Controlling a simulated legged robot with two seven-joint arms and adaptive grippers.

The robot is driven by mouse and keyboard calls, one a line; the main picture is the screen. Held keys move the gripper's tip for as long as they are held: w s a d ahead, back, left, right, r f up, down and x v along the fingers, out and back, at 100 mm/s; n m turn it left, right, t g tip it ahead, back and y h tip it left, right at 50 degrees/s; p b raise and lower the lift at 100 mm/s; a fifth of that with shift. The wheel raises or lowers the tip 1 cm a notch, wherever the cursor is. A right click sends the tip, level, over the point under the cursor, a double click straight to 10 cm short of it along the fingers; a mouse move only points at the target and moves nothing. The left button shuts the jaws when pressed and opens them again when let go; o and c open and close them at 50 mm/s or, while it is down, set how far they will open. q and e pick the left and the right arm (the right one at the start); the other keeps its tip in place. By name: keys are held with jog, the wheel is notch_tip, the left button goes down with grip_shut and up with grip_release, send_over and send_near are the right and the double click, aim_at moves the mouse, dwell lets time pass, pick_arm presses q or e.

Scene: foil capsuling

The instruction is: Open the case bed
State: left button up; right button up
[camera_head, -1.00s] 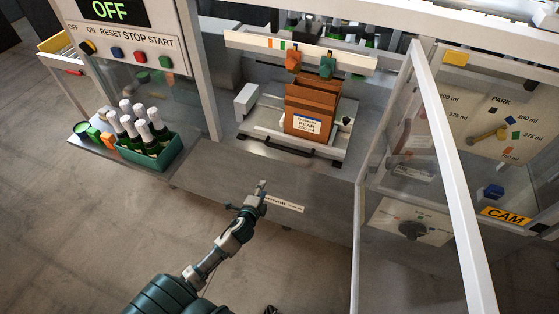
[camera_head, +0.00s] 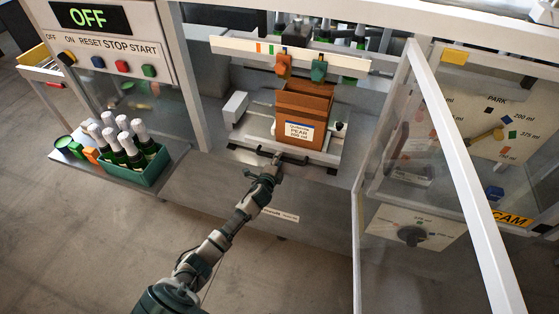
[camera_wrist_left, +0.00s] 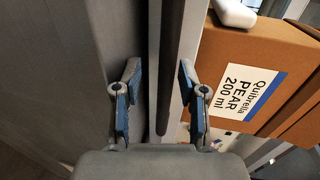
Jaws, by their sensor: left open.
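The case bed (camera_head: 257,133) is a pale sliding tray in the machine bay, with an open brown case (camera_head: 304,112) labelled PEAR 200 ml standing on it. A dark handle bar (camera_head: 296,159) runs along its front edge. My left gripper (camera_head: 276,158) is at this handle. In the left wrist view my open gripper (camera_wrist_left: 158,95) has its blue-padded fingers on either side of a dark bar (camera_wrist_left: 170,65), with gaps visible beside it. The brown case (camera_wrist_left: 255,60) is to the right of the fingers. My right gripper is not in view.
A green crate (camera_head: 150,171) of foil-topped bottles stands on the left shelf. The panel (camera_head: 100,35) above it reads OFF. A framed clear door (camera_head: 455,150) stands open on the right, before a panel with a knob (camera_head: 411,236). The floor in front is clear.

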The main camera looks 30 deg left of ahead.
pick_arm(q)
jog(key=shift+w+f, duration=0.1)
jog(key=shift+w, duration=0.3)
jog(key=shift+w+d, duration=0.15)
jog(key=shift+d, duration=0.15)
jog(key=shift+d+r, duration=0.4)
jog(key=shift+d, duration=0.35)
jog(key=c, duration=0.4)
jog(key=shift+a+f, duration=0.1)
jog(key=shift+a, duration=0.15)
jog(key=c, duration=0.4)
jog(key=shift+a, duration=0.5)
grip_shut()
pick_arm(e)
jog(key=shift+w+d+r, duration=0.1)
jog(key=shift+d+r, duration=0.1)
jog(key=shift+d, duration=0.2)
pick_arm(q)
jog(key=shift+d+f, duration=0.1)
jog(key=shift+d, duration=0.05)
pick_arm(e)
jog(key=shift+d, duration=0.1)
